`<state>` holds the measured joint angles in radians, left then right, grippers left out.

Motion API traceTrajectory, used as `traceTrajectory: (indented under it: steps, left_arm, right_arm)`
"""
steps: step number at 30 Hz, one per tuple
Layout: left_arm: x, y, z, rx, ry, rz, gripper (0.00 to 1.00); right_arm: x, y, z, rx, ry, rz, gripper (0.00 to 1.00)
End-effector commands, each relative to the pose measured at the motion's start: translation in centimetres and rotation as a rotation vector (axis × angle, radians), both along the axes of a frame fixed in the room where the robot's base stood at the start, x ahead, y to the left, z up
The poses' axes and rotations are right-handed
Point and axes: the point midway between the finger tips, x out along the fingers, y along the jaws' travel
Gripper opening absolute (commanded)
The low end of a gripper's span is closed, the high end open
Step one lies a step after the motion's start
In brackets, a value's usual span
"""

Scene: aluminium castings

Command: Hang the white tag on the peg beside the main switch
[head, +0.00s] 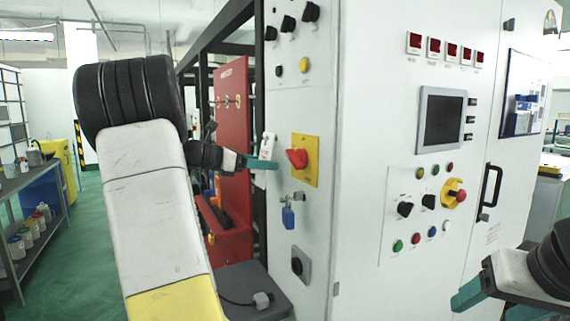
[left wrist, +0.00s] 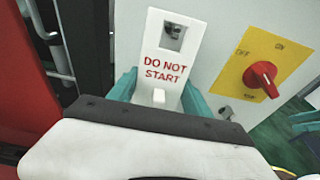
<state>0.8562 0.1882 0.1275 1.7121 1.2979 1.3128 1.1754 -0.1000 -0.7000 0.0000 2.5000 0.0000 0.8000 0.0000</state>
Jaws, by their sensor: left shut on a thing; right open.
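The white tag (head: 267,148) is upright against or close to the cabinet's left face, left of the main switch (head: 298,159), a red knob on a yellow plate. My left gripper (head: 252,162) is shut on it. In the left wrist view the tag (left wrist: 165,62) reads DO NOT START in red, with teal fingers low on both sides. A grey metal piece shows in its top opening; I cannot tell whether the peg passes through. The switch (left wrist: 262,75) is just right of the tag. My right gripper (head: 468,294) is open and empty at the lower right.
A blue padlock (head: 288,218) hangs below the switch. A red panel (head: 232,130) in a black frame stands left of the cabinet. The cabinet front (head: 375,260) carries buttons, a screen and a black handle. A shelf with pots (head: 36,225) is at far left.

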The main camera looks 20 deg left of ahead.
Motion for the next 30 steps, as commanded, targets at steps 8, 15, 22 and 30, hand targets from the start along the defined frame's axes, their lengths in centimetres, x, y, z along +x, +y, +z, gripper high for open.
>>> traceTrajectory:
  steps: [8, 15, 22, 30]
  left_arm:
    - [0.0, 0.0, 0.0, 0.0, 0.0, 0.0, 0.83]
    - [-0.3, 0.3, 0.1, 0.001, -0.001, 0.001, 0.83]
    - [-2.9, 2.6, 0.9, 0.001, -0.001, 0.004, 0.83]
    - [-5.5, 4.8, 1.5, 0.001, -0.001, 0.001, 0.83]
  right_arm:
    - [0.0, 0.0, 0.0, 0.0, 0.0, 0.0, 0.67]
    - [0.0, 0.0, 0.0, 0.0, 0.0, 0.0, 0.67]
    - [0.0, 0.0, 0.0, 0.0, 0.0, 0.0, 0.67]
    - [0.0, 0.0, 0.0, 0.0, 0.0, 0.0, 0.67]
